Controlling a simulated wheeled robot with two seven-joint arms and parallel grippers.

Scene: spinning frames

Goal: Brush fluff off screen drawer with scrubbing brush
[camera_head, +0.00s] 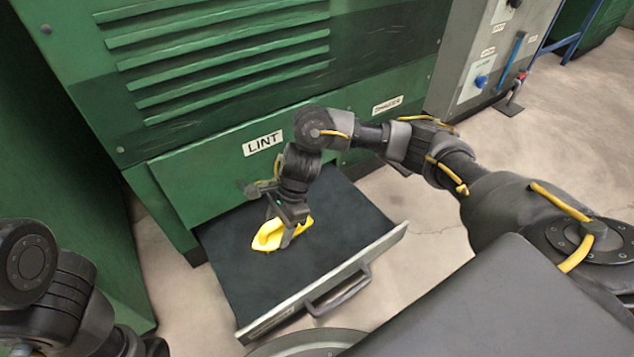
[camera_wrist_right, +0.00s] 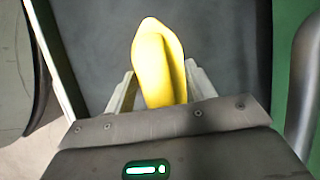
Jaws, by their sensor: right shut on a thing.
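The screen drawer (camera_head: 345,215) is pulled out from the green machine, under the LINT label. Its dark flat surface also shows in the right wrist view (camera_wrist_right: 235,60). My right gripper (camera_head: 287,232) is over the middle of the drawer, pointing down. It is shut on the yellow scrubbing brush (camera_head: 268,237), which is between the two fingers in the right wrist view (camera_wrist_right: 158,65). The brush is at or just above the screen; I cannot tell if it touches. Its bristles are hidden. I make out no fluff on the screen. My left gripper is not in view; only part of the left arm shows.
The drawer's front edge carries a grey handle (camera_head: 338,291). The green machine (camera_head: 230,90) with slatted vents stands behind the drawer. A grey control cabinet (camera_head: 470,60) stands at the back right. Bare concrete floor (camera_head: 575,130) lies to the right.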

